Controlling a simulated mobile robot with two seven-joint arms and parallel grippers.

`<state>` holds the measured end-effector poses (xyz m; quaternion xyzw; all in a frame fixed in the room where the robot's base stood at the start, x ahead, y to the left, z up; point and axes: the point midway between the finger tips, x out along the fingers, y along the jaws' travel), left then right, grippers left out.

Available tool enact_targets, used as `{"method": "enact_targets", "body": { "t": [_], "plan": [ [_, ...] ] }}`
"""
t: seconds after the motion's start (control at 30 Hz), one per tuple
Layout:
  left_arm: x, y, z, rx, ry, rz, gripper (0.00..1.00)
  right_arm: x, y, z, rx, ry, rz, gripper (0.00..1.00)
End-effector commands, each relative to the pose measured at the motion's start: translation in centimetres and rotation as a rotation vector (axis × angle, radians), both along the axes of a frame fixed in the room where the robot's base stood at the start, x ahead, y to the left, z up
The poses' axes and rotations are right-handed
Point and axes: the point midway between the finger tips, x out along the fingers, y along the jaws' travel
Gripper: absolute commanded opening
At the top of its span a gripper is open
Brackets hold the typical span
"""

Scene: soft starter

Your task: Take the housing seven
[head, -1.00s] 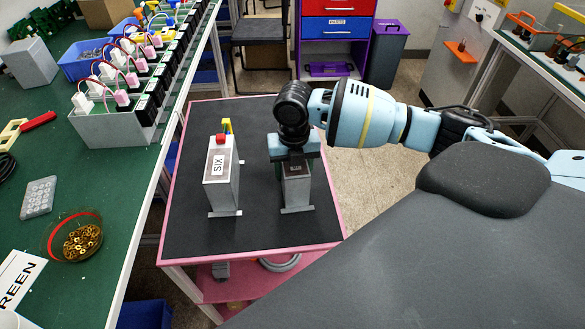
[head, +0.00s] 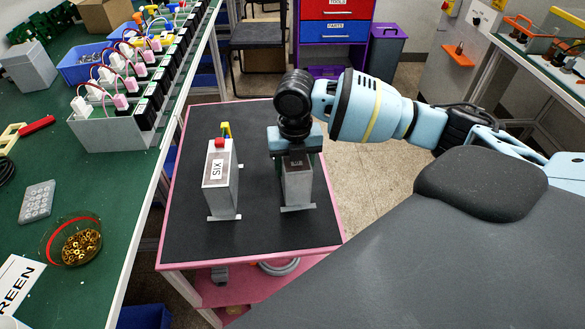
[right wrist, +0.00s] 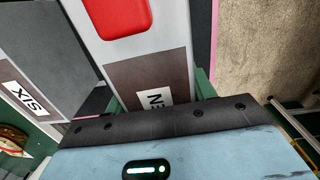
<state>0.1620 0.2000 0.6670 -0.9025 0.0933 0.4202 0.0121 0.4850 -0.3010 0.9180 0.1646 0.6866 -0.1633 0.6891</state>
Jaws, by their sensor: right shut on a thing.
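Housing seven is a grey box (head: 297,187) with a flat foot, at the right of the black-topped pink cart in the head view. My right gripper (head: 295,150) is shut on its upper part from above. In the right wrist view the housing (right wrist: 115,45) shows a red part and a brown face with a label partly hidden, reading "EN". The right gripper's fingers (right wrist: 160,100) are mostly hidden behind its body. Whether the foot touches the cart top is hard to tell. My left gripper is not in view.
A similar housing labelled SIX (head: 219,180) stands upright just left on the cart (head: 262,245). A green workbench (head: 95,185) with a bowl of brass parts (head: 80,243) lies further left. The cart's front area is clear.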

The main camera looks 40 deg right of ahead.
Motion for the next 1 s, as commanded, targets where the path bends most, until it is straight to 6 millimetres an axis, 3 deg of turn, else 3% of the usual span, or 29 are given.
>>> {"method": "enact_targets", "body": {
  "t": [0.5, 0.7, 1.0],
  "plan": [
    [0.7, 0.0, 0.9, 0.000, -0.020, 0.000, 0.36, -11.4, 1.4, 1.0, -0.002, 0.002, 0.003, 0.20],
    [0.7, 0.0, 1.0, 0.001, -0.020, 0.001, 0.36, -13.8, 1.8, 1.2, -0.002, 0.003, 0.003, 0.20],
    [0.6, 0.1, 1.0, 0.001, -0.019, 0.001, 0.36, -14.8, 1.9, 1.3, -0.001, 0.002, 0.001, 0.20]
  ]
}}
